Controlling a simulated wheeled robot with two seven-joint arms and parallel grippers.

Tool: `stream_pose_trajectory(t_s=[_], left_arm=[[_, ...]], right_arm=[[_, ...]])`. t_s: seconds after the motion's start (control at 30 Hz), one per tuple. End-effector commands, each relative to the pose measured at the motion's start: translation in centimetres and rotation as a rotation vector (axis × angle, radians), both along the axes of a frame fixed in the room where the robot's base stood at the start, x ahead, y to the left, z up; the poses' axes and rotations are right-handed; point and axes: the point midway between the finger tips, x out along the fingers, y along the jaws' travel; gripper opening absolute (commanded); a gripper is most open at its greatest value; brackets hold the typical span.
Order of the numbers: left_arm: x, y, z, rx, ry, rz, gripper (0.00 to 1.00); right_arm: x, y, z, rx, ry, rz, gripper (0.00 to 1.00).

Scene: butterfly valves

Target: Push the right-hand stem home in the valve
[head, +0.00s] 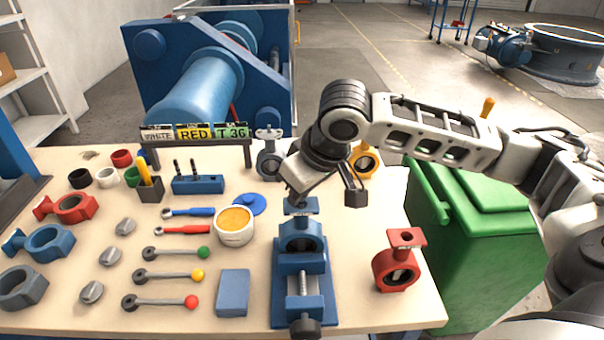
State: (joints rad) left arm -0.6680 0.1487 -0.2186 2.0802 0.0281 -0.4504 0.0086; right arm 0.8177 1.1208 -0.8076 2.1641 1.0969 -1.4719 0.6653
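A blue butterfly valve (300,240) stands in a blue vise (305,288) near the front of the bench, its square flange (299,206) on top. My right gripper (297,194) points down just above that flange. Whether its fingers are open or shut, and whether they touch the flange, I cannot tell. A stem in the valve or under the gripper cannot be made out. My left gripper is not in view.
A red valve (396,268) stands to the right of the vise, a yellow one (364,162) behind my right arm. An orange-filled pot (233,225), a blue-grey box (233,292) and several levers (168,276) lie left of the vise. A green bin (480,230) adjoins the bench's right side.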

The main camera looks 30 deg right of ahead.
Motion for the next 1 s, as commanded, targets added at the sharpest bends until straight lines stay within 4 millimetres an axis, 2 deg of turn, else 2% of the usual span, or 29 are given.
stream_pose_trajectory(t_s=[0.03, 1.0], left_arm=[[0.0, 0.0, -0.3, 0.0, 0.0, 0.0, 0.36], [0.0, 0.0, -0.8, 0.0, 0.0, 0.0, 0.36]], right_arm=[[-0.5, 0.1, -1.5, -0.002, 0.036, 0.002, 0.0], [-0.5, 0.2, -3.0, 0.002, 0.035, 0.004, 0.0]])
